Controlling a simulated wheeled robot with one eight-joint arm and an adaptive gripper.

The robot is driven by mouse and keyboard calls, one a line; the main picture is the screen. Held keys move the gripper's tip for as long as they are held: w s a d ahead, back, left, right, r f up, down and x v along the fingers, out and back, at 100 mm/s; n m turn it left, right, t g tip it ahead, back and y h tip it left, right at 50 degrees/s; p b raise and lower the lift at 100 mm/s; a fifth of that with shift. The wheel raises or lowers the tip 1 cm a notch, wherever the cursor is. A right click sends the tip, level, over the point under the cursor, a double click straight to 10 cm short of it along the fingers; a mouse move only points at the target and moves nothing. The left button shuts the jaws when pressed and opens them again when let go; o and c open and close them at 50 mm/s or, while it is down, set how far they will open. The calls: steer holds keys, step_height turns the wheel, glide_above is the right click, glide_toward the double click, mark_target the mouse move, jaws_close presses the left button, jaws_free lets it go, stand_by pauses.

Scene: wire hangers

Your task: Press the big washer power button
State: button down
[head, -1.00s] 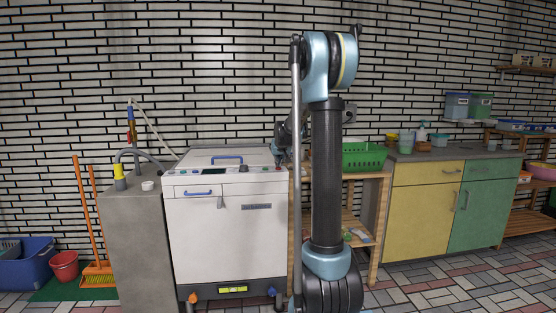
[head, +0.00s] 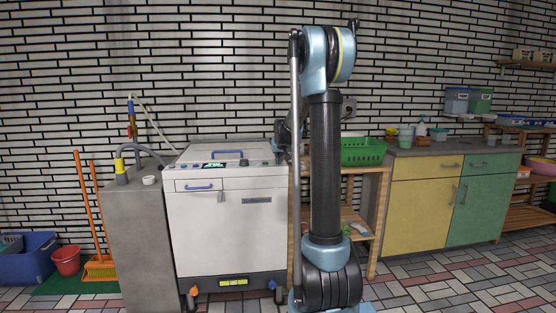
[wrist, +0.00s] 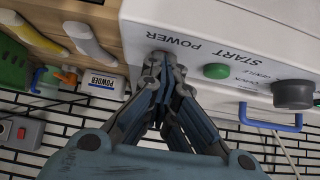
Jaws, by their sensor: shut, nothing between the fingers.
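The big white washer (head: 232,235) stands left of my arm in the head view. Its control panel has a small display (head: 214,165) that is lit. In the wrist view the white panel (wrist: 225,25) carries the words POWER and START upside down. My gripper (wrist: 160,60) is shut and empty. Its fingertips are at the panel edge beside the word POWER, and they hide the power button. I cannot tell the exact contact. A green start button (wrist: 216,71) and a grey knob (wrist: 293,95) lie to the right. In the head view my arm mostly hides the gripper.
A wooden shelf with a green basket (head: 362,152) stands right of the washer. A grey concrete block (head: 142,240) with a tap stands left. A blue handle (wrist: 270,120) is on the washer lid. A powder box (wrist: 103,83) sits nearby.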

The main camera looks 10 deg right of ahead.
steer(key=shift+w+r, duration=0.25)
steer(key=shift+r, duration=0.25)
steer(key=r, duration=0.3)
steer(key=shift+s+r, duration=0.1)
steer(key=shift+s, duration=0.3)
steer(key=v, duration=0.9)
steer(key=shift+s+r, duration=0.15)
steer(key=shift+r, duration=0.05)
steer(key=shift+s, duration=0.1)
steer(key=s+f+g, duration=0.2)
steer(key=s+f, duration=0.6)
steer(key=s, duration=0.8)
steer(key=s+f+g, duration=0.2)
steer(key=s+f, duration=0.7)
steer(key=s, duration=0.7)
steer(key=s+f+g, duration=0.2)
steer(key=s+f, duration=0.6)
steer(key=s, duration=0.8)
steer(key=shift+s+d+f+g, duration=0.2)
steer(key=shift+s+g, duration=0.05)
steer(key=shift+g, duration=0.15)
